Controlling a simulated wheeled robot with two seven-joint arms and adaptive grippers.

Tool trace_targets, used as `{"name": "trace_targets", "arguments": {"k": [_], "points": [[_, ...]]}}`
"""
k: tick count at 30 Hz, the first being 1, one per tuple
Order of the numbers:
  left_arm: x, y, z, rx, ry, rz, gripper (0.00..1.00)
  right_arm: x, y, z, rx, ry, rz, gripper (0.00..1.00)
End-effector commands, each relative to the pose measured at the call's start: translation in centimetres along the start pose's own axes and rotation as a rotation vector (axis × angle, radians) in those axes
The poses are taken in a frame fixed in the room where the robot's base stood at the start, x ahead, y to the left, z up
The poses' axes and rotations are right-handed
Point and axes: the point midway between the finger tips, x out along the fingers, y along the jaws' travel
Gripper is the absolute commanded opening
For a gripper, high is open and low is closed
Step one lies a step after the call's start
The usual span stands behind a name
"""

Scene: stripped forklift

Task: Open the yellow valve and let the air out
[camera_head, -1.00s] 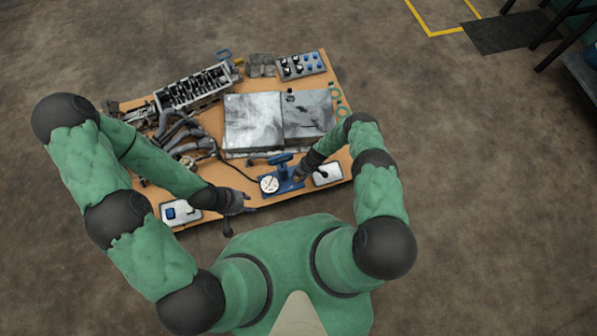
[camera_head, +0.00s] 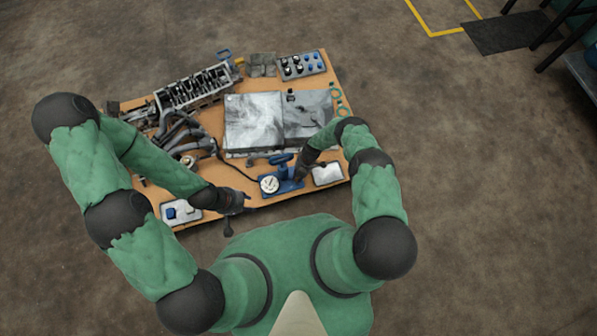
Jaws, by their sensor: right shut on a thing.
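A blue pump unit (camera_head: 290,186) with a round white gauge (camera_head: 269,184) and a blue handle (camera_head: 281,160) stands near the front edge of the table. My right gripper (camera_head: 298,178) is at the right side of this unit, shut on the small yellow valve there. The fingers hide the valve almost wholly, so how far it is turned cannot be seen. My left gripper (camera_head: 244,201) hangs by the front edge, left of the gauge and apart from it. Its fingers are too small and dark to tell if they are open.
The wooden table (camera_head: 246,212) also carries a metal-plated block (camera_head: 254,122), an engine part (camera_head: 193,88) with hoses, a tray of knobs (camera_head: 301,65) and two white trays (camera_head: 327,174) at the front.

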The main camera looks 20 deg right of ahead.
Motion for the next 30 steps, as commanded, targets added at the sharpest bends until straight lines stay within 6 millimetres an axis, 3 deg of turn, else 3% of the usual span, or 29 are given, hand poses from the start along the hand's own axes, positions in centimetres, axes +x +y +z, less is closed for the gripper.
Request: {"name": "trace_targets", "arguments": {"k": [12,29,30], "points": [[0.01,0.00,0.00,0.000,0.000,0.000,0.40,0.12,0.10,-0.14,-0.205,0.000,-0.084,0.00],[0.01,0.00,0.00,0.000,0.000,0.000,0.40,0.12,0.09,-0.13,-0.240,0.000,-0.099,0.00],[0.01,0.00,0.00,0.000,0.000,0.000,0.40,0.12,0.09,-0.13,-0.240,0.000,-0.099,0.21]]}}
